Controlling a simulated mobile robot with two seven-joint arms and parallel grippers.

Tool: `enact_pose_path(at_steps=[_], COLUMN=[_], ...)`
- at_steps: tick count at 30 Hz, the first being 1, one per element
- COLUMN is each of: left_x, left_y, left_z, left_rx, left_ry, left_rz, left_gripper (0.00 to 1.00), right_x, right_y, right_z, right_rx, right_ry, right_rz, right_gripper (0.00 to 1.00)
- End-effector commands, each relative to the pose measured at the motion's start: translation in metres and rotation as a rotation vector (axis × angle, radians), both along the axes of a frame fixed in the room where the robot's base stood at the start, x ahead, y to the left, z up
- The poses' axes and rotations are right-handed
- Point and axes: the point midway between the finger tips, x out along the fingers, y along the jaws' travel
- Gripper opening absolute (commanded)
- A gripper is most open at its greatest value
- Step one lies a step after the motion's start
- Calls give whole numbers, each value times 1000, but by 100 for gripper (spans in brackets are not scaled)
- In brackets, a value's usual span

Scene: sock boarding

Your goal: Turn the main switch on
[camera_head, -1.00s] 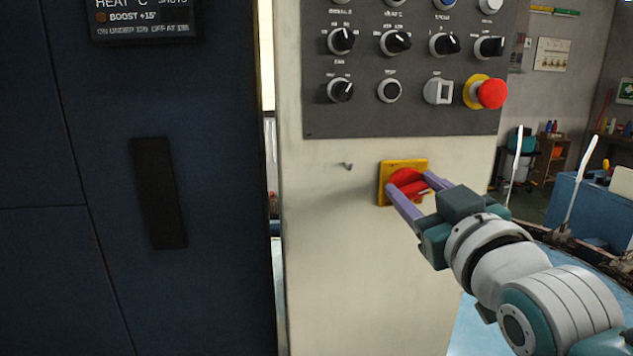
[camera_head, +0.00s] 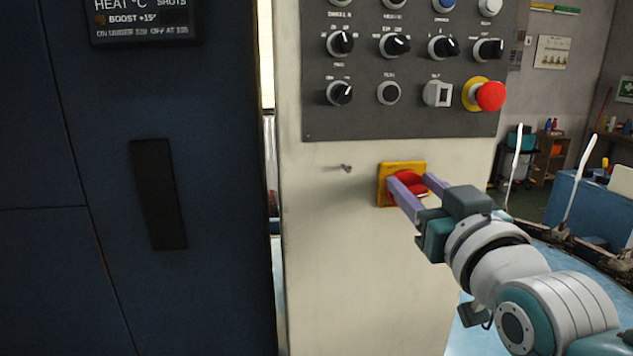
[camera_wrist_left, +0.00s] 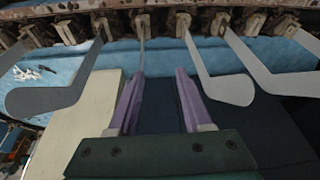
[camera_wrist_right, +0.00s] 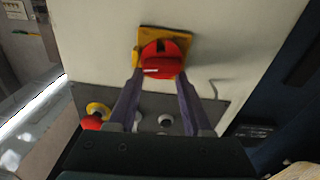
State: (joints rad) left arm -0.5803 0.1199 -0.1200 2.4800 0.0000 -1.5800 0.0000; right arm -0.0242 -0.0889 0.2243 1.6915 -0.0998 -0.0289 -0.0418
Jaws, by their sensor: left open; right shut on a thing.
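The main switch is a red rotary knob (camera_head: 409,182) on a yellow square plate (camera_head: 386,170), on the cream cabinet below the dark control panel. In the right wrist view the red knob (camera_wrist_right: 161,62) sits between the fingertips, with the yellow plate (camera_wrist_right: 178,34) behind it. My right gripper (camera_head: 413,182) has its purple fingers on either side of the knob and is shut on it. My left gripper (camera_wrist_left: 158,80) shows only in the left wrist view. Its fingers are apart and empty, near a row of flat grey sock boards (camera_wrist_left: 222,88).
The control panel (camera_head: 365,118) above carries several black knobs and a red emergency button (camera_head: 490,96). A small hook (camera_head: 346,168) sticks out left of the switch. A dark blue cabinet with a black handle (camera_head: 158,193) stands at left. White upright boards (camera_head: 580,180) stand at right.

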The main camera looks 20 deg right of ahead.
Motion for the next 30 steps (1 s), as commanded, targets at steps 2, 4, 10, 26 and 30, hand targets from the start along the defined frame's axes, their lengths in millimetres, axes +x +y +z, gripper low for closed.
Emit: enact_pose_path(at_steps=[2, 4, 10, 26, 30], left_x=[0, 0, 0, 0, 0], left_y=[0, 0, 0, 0, 0], left_z=[-2, -2, -2, -2, 2], left_rx=[0, 0, 0, 0, 0], left_ry=[0, 0, 0, 0, 0], left_rz=[0, 0, 0, 0, 0], left_gripper=[50, 50, 50, 50, 50], right_x=[-3, -3, -3, -2, -6], right_y=[-3, -3, -3, -3, -2], right_z=[-24, -24, -24, -8, -7], right_rx=[22, 21, 21, 9, 7], right_ry=[62, 62, 62, 16, 18], right_rz=[-7, -7, -7, -5, -5], right_gripper=[0, 0, 0, 67, 82])
